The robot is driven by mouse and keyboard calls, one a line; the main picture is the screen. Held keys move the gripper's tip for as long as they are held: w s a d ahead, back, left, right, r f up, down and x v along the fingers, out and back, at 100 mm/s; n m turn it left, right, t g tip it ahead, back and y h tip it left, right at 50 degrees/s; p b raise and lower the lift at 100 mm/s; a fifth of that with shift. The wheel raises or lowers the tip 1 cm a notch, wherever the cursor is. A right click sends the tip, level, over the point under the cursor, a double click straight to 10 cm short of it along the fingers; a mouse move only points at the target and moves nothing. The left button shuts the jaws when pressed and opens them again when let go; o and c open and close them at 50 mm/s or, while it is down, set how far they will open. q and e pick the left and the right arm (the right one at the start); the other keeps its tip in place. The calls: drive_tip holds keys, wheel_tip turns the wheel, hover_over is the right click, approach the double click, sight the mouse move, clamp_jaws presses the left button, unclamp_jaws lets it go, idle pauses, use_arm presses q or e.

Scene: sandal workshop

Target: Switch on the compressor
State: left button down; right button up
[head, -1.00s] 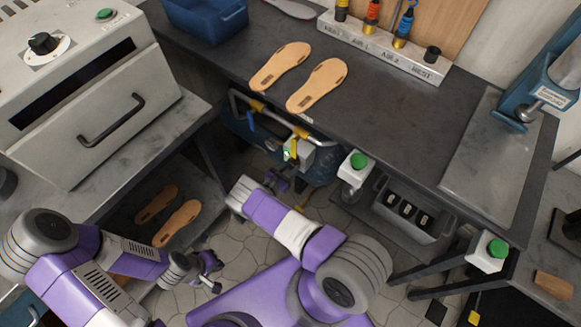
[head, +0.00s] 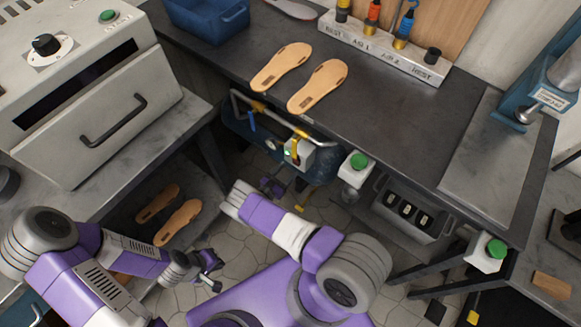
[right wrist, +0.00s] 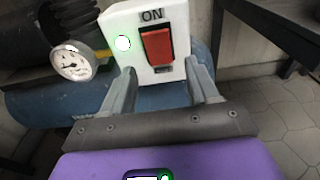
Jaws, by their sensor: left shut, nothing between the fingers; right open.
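The compressor is a blue tank (head: 322,172) under the dark bench, with a white switch box (head: 299,153) on it. In the right wrist view the box (right wrist: 121,20) carries a red rocker switch (right wrist: 158,48) below the word ON. A round lamp (right wrist: 123,43) left of the switch glows white-green. My right gripper (right wrist: 163,82) is open and empty, its fingers pointing at the box below the switch; contact is not visible. In the head view it is small and dark (head: 272,187), near the box. My left gripper (head: 214,273) is shut and empty, low at the left.
A pressure gauge (right wrist: 73,62) sits left of the box. The bench top (head: 400,120) holds two tan soles (head: 318,86). White boxes with green buttons (head: 357,166) hang along its front edge. A grey crate (head: 412,210) stands below. A grey oven-like machine (head: 90,90) is left.

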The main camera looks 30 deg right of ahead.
drive_tip(key=v, duration=0.4)
drive_tip(key=shift+a, duration=0.2)
drive_tip(key=shift+s+p, duration=0.1)
drive_tip(key=shift+p, duration=0.2)
drive_tip(key=s+d+f+m+g+y+p, duration=0.25)
drive_tip(key=s+m+g+y, duration=0.35)
drive_tip(key=s+g, duration=0.6)
drive_tip(key=s+a+r+m+y+p, duration=0.2)
drive_tip(key=s+a+m+y, duration=0.35)
drive_tip(key=s, duration=0.35)
drive_tip(key=s+a+r+m+y+p, duration=0.1)
drive_tip(key=a+r+m+y, duration=0.5)
drive_tip(key=a, duration=0.2)
wheel_tip(320, 180, up, 11)
drive_tip(key=w+a+m+t+y+p, duration=0.2)
drive_tip(key=m+t, duration=0.4)
drive_tip(key=m, duration=0.1)
drive_tip(key=shift+w+m, duration=0.3)
drive_tip(key=shift+m, duration=0.05)
